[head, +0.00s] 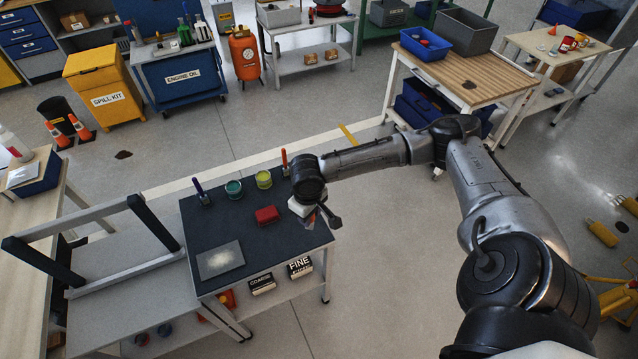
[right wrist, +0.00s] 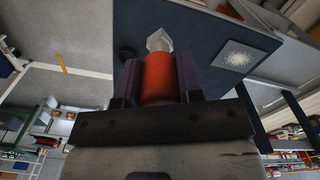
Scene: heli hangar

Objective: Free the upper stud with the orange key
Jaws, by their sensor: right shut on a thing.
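My right gripper (head: 318,212) is over the right end of the dark-topped workbench (head: 190,235). In the right wrist view its jaws (right wrist: 159,85) are shut on an orange handle with a pale grey pointed tip, which looks like the orange key (right wrist: 158,72). The tip points away from the gripper; the key is mostly hidden by the gripper in the head view. I cannot make out the upper stud in either view. My left gripper is not in view.
On the bench are a red block (head: 267,215), a teal can (head: 233,190), a yellow can (head: 263,179), a blue-handled tool (head: 202,192), and a grey plate (head: 220,260) with pale grains. A dark-ended frame (head: 95,218) stands left. Open floor lies right of the bench.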

